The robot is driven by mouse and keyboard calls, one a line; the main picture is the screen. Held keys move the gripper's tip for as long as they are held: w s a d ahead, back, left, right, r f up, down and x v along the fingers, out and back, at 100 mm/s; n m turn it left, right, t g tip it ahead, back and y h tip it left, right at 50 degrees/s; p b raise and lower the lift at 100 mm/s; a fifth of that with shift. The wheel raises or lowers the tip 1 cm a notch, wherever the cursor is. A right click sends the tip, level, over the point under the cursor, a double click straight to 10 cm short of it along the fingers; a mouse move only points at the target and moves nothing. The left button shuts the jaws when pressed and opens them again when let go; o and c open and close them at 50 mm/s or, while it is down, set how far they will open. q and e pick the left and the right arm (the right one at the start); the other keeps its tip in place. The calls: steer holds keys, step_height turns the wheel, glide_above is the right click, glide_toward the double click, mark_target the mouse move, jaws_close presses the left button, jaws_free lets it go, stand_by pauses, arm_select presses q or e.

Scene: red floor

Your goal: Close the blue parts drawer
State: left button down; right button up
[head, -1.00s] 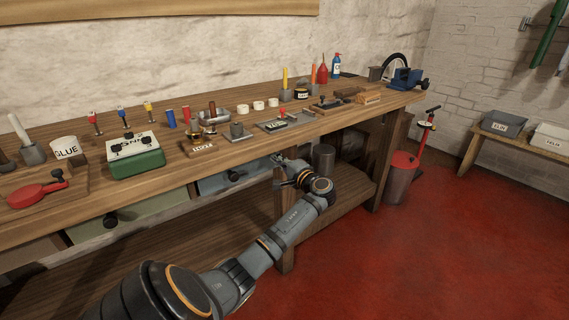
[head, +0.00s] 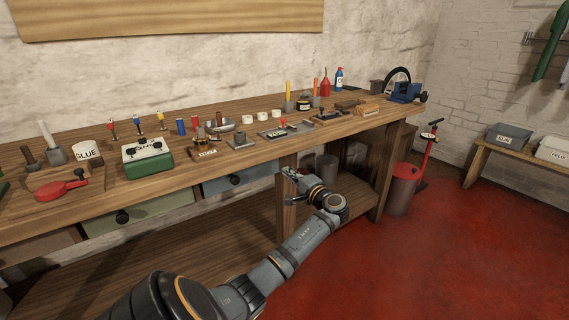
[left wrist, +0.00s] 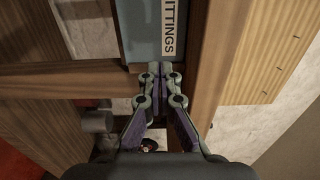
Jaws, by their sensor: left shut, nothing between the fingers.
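The blue parts drawer (head: 255,178) is under the bench top, its front showing a dark round knob (head: 235,180). Its front looks about in line with the green drawer beside it; I cannot tell if a small gap remains. My left gripper (head: 287,172) is just right of the blue drawer, by a bench leg, apart from the knob. In the left wrist view, the left gripper (left wrist: 160,70) is shut and empty, its tips just short of a blue-grey panel (left wrist: 143,30) labelled FITTINGS. My right gripper is out of view.
The wooden bench top (head: 215,172) overhangs the drawers and holds several tools. A green drawer (head: 150,212) is to the left. A bench leg (head: 288,212) stands beside my gripper. A red-topped bin (head: 405,185) is right of the bench; the red floor is open in front.

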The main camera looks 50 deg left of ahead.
arm_select(q)
steer(key=d, duration=0.6)
steer(key=shift+s+f, duration=0.2)
steer(key=shift+f, duration=0.2)
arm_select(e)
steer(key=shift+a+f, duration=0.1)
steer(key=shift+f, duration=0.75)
